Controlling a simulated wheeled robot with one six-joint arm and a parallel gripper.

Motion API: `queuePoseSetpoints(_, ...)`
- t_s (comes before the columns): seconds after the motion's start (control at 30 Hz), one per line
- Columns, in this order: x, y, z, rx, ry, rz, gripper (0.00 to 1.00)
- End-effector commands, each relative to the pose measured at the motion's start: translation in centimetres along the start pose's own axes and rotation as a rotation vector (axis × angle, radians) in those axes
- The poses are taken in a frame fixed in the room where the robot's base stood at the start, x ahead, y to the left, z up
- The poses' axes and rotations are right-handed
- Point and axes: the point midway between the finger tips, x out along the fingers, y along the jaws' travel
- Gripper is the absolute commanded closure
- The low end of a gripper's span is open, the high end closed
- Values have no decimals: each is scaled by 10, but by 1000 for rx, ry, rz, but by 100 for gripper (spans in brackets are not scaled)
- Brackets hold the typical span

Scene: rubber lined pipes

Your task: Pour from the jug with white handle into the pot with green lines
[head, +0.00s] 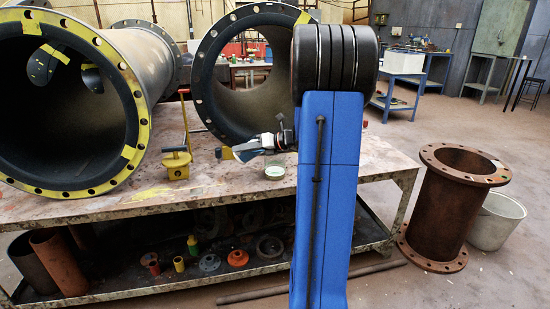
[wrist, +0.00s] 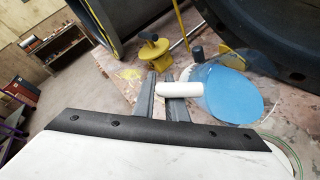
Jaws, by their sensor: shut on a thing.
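The jug with white handle is held in the air above the bench; its clear body with blue contents (wrist: 232,95) shows right of my fingers in the wrist view. It looks tilted to the left in the head view (head: 247,148). My gripper (wrist: 164,92) is shut on the white handle (wrist: 181,90). In the head view, my gripper (head: 272,143) is partly hidden by my blue arm. A small pale pot with a greenish rim (head: 275,173) stands on the bench just below my gripper. In the wrist view only a thin green curved edge (wrist: 284,148) shows at lower right.
Large flanged pipes (head: 140,110) (head: 205,75) stand on the bench (head: 110,206) behind and left. A yellow-based fixture (head: 177,163) stands left of the jug. A rusty flanged pipe (head: 447,205) and a grey bucket (head: 497,222) stand on the floor at right.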

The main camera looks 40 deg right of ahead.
Motion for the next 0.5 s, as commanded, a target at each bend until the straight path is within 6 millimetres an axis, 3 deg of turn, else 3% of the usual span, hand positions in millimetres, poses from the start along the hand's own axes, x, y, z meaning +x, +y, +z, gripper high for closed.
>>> queuePoseSetpoints(0.5, -2, 1, 2, 7, -37, 28, 100)
